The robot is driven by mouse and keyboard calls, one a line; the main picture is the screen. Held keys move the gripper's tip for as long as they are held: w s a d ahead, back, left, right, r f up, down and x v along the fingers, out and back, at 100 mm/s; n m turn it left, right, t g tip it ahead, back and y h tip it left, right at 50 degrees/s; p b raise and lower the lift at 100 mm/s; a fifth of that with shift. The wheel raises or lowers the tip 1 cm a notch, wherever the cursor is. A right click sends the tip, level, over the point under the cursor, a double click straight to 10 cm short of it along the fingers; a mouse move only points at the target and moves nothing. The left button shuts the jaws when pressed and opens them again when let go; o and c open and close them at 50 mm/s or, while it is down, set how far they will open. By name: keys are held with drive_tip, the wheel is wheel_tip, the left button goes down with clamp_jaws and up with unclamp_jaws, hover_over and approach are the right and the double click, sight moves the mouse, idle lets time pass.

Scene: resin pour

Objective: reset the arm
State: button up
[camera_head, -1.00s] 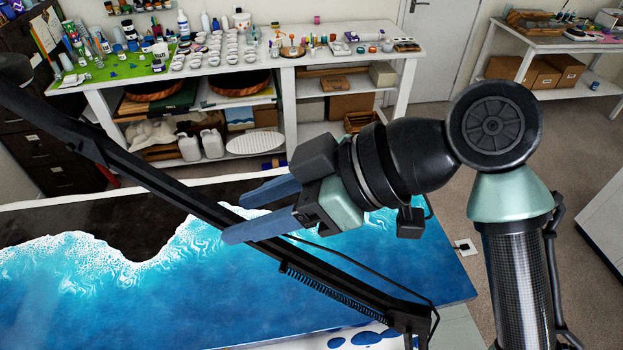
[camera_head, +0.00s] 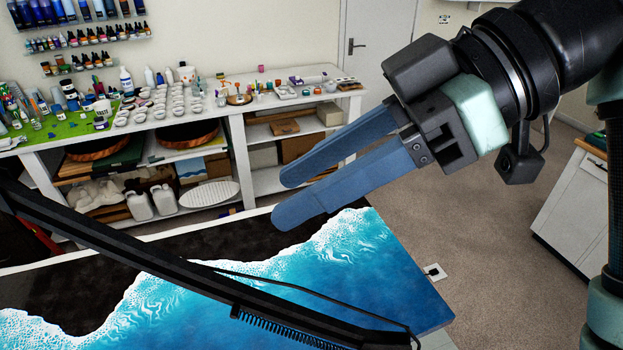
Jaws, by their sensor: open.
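My gripper (camera_head: 283,198) hangs at the upper right of the head view, its two blue fingers pointing left and slightly down. The fingers are apart and nothing shows between them. It appears above the far edge of the resin table (camera_head: 390,285). The table has a blue and white wave pattern and a dark band along the far side. The fingertips do not appear to touch the table.
A black bar (camera_head: 180,265) with a cable crosses the view above the resin table. Behind stands a white shelf bench (camera_head: 245,165) crowded with cups and bottles. A white cabinet (camera_head: 570,210) stands at the right. Carpet (camera_head: 470,230) between them is clear.

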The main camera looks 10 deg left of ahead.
drive_tip(key=w+a+r+m+t+y+b, duration=0.2)
drive_tip(key=w+a+m+t+b, duration=0.45)
drive_tip(key=w+m+t, duration=0.7)
drive_tip(key=s+d+r+m+t+h+b, duration=0.1)
drive_tip(key=s+d+r+m+t+h, duration=0.2)
drive_tip(key=s+d+t+h, duration=0.3)
drive_tip(key=s+d+r+m+t+h+b, duration=0.2)
drive_tip(key=s+d+t+h, duration=0.4)
drive_tip(key=t, duration=0.4)
drive_tip(key=shift+d+r+m+t+h+b, duration=0.35)
drive_tip(key=shift+r+m, duration=0.4)
drive_tip(key=shift+r, duration=0.2)
drive_tip(key=shift+w, duration=0.1)
